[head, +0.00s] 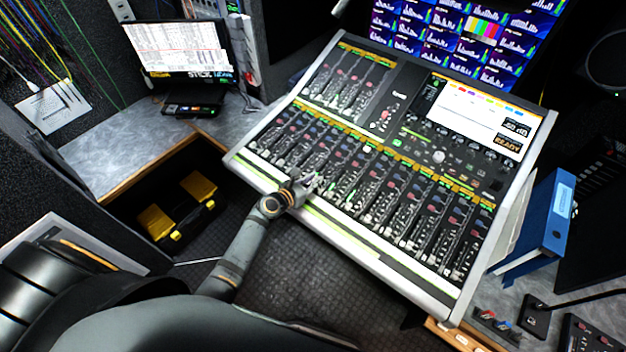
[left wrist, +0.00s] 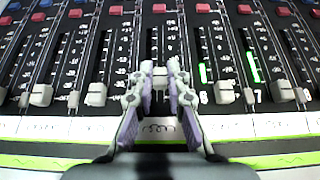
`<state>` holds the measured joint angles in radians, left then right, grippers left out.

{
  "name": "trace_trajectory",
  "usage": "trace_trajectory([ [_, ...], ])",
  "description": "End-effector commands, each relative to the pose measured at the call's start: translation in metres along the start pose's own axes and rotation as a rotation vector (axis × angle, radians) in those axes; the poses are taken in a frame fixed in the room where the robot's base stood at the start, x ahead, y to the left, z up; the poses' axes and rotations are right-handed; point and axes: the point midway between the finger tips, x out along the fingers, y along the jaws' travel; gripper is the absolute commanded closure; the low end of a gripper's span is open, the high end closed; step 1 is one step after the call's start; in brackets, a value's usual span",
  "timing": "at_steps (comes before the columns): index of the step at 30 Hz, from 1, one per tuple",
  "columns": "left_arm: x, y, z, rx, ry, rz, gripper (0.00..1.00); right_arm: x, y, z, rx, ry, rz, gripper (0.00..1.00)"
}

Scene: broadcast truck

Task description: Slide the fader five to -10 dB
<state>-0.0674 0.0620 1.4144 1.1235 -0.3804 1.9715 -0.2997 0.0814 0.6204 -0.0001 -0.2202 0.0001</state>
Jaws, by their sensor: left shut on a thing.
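The mixing console (head: 236,161) fills the middle of the head view, with a row of channel faders along its front. My left gripper (head: 311,181) reaches its lower left part from the front. In the left wrist view, the left gripper (left wrist: 161,74) is shut on a pale fader cap (left wrist: 160,78), fader five, just left of the strip marked 6. The fingers hide much of the cap and its slot. The cap sits a little farther up than the neighbouring caps. The dB mark beside it is too small to read surely. My right gripper is not in view.
Neighbouring fader caps stand close on the left (left wrist: 96,94) and right (left wrist: 223,92). A blue binder (head: 545,222) stands right of the console. A laptop (head: 183,50) sits on the left desk, and a black and yellow case (head: 177,207) lies below it.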

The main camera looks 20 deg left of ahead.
Motion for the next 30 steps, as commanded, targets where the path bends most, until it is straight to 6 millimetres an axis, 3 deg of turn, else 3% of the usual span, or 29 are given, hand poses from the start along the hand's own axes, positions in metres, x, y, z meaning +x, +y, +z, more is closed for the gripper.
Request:
trace_trajectory([
  [9, 0.030, 0.000, 0.019, -0.001, -0.001, 0.001, 1.00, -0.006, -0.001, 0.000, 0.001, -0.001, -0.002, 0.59],
  [17, 0.031, 0.000, 0.018, 0.001, 0.000, 0.000, 1.00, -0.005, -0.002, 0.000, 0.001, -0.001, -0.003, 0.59],
  [18, 0.031, 0.000, 0.018, 0.001, 0.000, 0.000, 0.84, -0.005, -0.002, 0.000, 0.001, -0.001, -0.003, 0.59],
  [23, 0.031, 0.000, 0.018, 0.001, 0.000, 0.000, 0.62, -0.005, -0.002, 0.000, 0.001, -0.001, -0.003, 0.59],
  [30, 0.031, 0.000, 0.018, 0.000, 0.000, 0.000, 0.62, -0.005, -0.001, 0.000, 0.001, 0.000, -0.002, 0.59],
])
